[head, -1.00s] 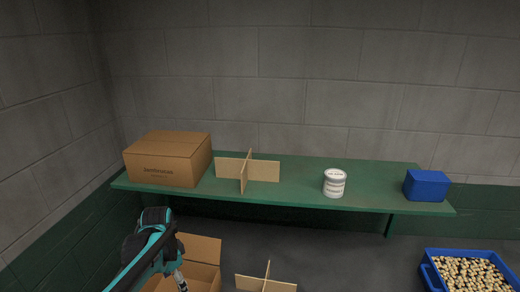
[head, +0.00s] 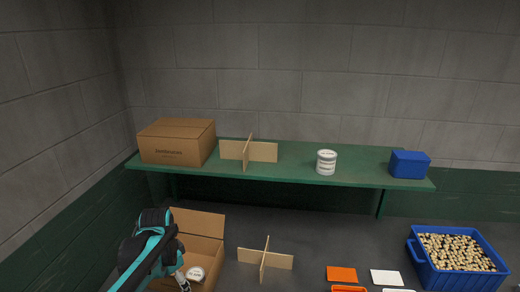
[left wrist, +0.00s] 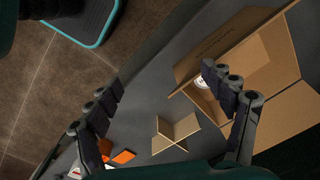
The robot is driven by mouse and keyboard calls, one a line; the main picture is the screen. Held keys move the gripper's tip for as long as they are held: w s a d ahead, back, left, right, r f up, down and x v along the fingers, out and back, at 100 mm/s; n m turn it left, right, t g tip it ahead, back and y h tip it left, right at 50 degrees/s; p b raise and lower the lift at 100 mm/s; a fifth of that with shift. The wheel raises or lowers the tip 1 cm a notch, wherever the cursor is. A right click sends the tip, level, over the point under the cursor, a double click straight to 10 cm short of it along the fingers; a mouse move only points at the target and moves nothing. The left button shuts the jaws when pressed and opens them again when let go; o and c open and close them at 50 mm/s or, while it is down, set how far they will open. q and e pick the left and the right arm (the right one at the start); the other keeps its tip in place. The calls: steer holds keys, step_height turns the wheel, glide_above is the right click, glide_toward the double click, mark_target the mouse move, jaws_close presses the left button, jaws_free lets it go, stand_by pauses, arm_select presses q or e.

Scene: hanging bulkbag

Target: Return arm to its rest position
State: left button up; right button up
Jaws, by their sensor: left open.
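My left arm comes in at the lower left of the head view, with its gripper (head: 183,281) over the left part of an open cardboard box (head: 198,223). In the left wrist view the gripper (left wrist: 162,78) has its fingers wide apart with nothing between them. The open box (left wrist: 270,62) is at the right there, partly behind one finger. A white round-topped container (head: 195,273) lies inside the box, and it also shows in the left wrist view (left wrist: 201,84). My right gripper is in neither view.
A green shelf (head: 300,173) at the back holds a closed carton (head: 177,142), a cardboard divider (head: 249,151), a white tub (head: 326,162) and a blue box (head: 409,164). Lower down are another divider (head: 265,259), orange and white trays and a blue bin (head: 428,277) of small pieces.

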arm_select(q)
steer(key=s+d+f+n+t+b, duration=0.3)
steer(key=s+f+n+b, duration=0.1)
steer(key=s, duration=0.3)
steer(key=s+d+f+n+t+b, duration=0.3)
steer(key=s+f+n+b, duration=0.1)
steer(key=s+b, duration=0.3)
steer(key=shift+s+d+f+t, duration=0.15)
steer(key=shift+s+d+t, duration=0.05)
steer(key=shift+s+t, duration=0.1)
